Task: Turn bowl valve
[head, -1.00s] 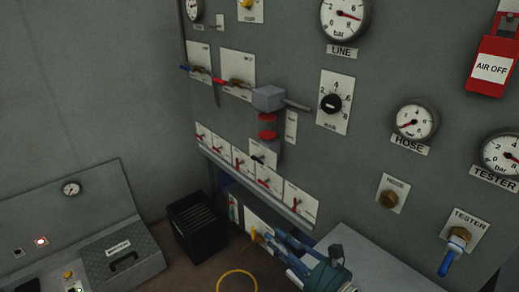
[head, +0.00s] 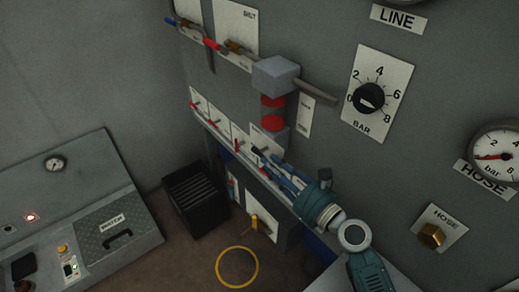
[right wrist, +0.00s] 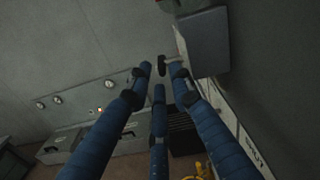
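A small black lever (head: 257,152), which looks like the bowl valve, sits on a white plate below a filter bowl with red bands (head: 272,112) on the grey panel. My right gripper (head: 266,162) reaches up from the lower right in the head view, its blue fingertips close to the lever. In the right wrist view its fingers (right wrist: 160,78) are spread apart, with a dark knob-like part (right wrist: 165,65) just beyond and between the tips. I cannot tell whether a finger touches it. My left gripper is not in view.
A row of red-handled valves (head: 216,122) lines the panel's lower edge, close to the fingers. A grey block (head: 276,74) with a pipe juts out above. A black crate (head: 196,198) and a yellow ring (head: 237,267) are on the floor, and a grey console (head: 75,220) stands left.

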